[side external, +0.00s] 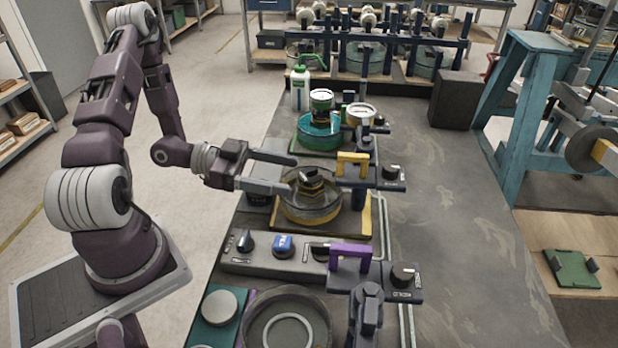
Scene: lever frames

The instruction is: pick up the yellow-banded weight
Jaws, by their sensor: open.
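The yellow-banded weight (311,185) is a small dark piece with a yellow band. It sits in a round, clear, yellow-tinted dish (310,215) on a yellow mat near the middle of the bench. My gripper (292,173) is open and points right, its two fingers spread apart. The fingertips are just left of the weight in the picture, near the dish's left rim. Nothing shows between the fingers. I cannot tell how high they are above the dish or their exact distance from the weight.
A yellow lever handle (352,158) stands right of the dish. A purple lever handle (350,249) and a control panel (262,254) with knobs lie nearer. The bench's right side (455,250) is clear.

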